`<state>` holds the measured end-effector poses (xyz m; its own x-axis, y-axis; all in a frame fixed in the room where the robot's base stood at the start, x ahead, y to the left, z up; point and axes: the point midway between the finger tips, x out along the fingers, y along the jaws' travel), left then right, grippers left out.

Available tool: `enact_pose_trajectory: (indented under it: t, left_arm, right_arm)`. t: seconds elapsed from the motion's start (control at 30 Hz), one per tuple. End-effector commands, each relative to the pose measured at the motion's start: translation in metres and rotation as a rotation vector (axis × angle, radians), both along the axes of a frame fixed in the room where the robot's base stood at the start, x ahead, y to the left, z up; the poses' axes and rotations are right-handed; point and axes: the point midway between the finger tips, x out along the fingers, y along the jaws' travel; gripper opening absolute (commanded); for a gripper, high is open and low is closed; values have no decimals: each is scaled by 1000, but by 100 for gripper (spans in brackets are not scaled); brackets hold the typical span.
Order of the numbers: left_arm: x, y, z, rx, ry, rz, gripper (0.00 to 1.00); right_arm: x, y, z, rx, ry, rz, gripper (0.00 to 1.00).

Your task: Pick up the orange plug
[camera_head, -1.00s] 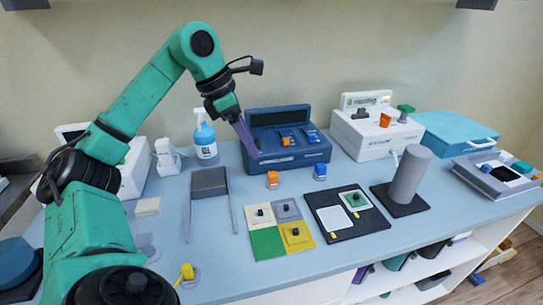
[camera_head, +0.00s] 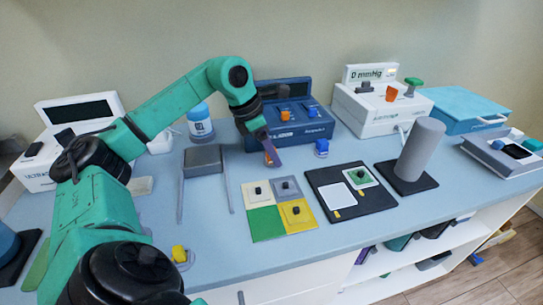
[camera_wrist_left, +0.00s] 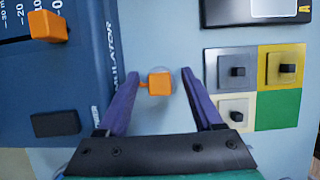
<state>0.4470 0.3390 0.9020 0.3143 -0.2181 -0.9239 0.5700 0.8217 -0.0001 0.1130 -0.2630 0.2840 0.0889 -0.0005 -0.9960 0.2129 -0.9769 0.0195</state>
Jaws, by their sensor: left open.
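The orange plug (camera_wrist_left: 159,84) is a small block on the blue-grey table, in front of the dark blue stimulator box (camera_wrist_left: 65,100). In the head view the plug (camera_head: 273,160) is partly hidden by my left gripper (camera_head: 267,148). My left gripper reaches down over it with its purple fingers. In the wrist view the fingers are open, one on each side of the plug, with clear gaps to it. I cannot tell how high the fingertips are above the table. My right gripper is not in view.
A blue plug (camera_head: 321,148) stands to the right of the orange one. An orange slider (camera_wrist_left: 48,26) is on the stimulator. The coloured square board (camera_head: 265,222) lies in front, beside a black board (camera_head: 372,202). A grey cylinder (camera_head: 420,150) stands further right.

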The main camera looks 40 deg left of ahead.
Motion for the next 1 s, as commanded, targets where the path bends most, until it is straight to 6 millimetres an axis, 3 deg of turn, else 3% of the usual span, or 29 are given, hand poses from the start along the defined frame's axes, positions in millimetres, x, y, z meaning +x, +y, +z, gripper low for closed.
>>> enact_pose_trajectory:
  t: [0.17, 0.2, 0.37, 0.77, 0.87, 1.0]
  left_arm:
    - [1, 0, -2, 0, 0, 0, 68]
    - [1, 0, -1, 0, 0, 0, 64]
    - [0, 0, -1, 0, 0, 0, 2]
    - [1, 0, 5, 0, -2, -1, 1]
    - [1, 0, 19, 0, -5, 0, 1]
    - [2, -1, 55, -3, -8, -2, 1]
  right_arm:
    - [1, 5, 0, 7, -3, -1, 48]
    - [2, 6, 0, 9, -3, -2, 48]
    - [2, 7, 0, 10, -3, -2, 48]
    - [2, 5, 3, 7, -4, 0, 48]
    - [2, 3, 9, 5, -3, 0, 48]
    - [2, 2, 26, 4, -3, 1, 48]
